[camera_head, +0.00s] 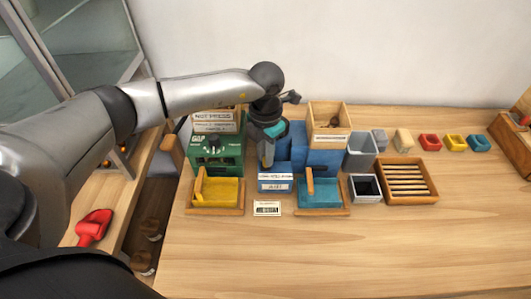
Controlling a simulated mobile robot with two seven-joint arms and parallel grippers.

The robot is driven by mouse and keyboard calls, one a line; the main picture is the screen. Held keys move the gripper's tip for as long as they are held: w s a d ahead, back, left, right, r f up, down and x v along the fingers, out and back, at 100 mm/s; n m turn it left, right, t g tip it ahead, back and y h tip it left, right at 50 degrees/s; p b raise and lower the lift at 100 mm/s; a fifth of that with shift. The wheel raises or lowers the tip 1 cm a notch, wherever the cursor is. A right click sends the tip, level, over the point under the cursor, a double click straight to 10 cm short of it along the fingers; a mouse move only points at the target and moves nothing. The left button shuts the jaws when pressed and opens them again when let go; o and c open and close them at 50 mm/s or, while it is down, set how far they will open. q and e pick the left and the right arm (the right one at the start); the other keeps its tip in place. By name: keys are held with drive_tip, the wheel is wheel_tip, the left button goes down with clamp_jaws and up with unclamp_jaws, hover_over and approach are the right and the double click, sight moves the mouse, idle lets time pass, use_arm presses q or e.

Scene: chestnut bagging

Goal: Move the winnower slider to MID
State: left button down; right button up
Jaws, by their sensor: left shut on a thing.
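The winnower appears to be the blue machine (322,158) at the back middle of the table, with a wooden hopper (327,115) on top. My left gripper (267,163) points down at the left part of the blue machine, beside the green nut press. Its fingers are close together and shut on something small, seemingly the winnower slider. The slider itself and its position marks are hidden behind the gripper. My right gripper is not in view.
The green nut press (216,157) stands left of the gripper. Yellow (218,190) and blue (319,194) trays sit in front. Grey bins, a slatted wooden rack (408,181) and several small coloured scoops are to the right. The table's front right is clear.

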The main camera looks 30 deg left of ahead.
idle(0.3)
use_arm(q)
drive_tip(key=shift+w+d+b, duration=0.25)
drive_tip(key=shift+w+d, duration=0.1)
drive_tip(key=shift+d, duration=0.25)
drive_tip(key=shift+w+d+b, duration=0.2)
drive_tip(key=shift+w+d, duration=0.1)
drive_tip(key=shift+d, duration=0.3)
drive_tip(key=shift+a, duration=0.1)
drive_tip(key=c, duration=0.8)
unclamp_jaws()
drive_tip(key=shift+s, duration=0.1)
wheel_tip(320, 180, up, 15)
drive_tip(key=shift+r, duration=0.15)
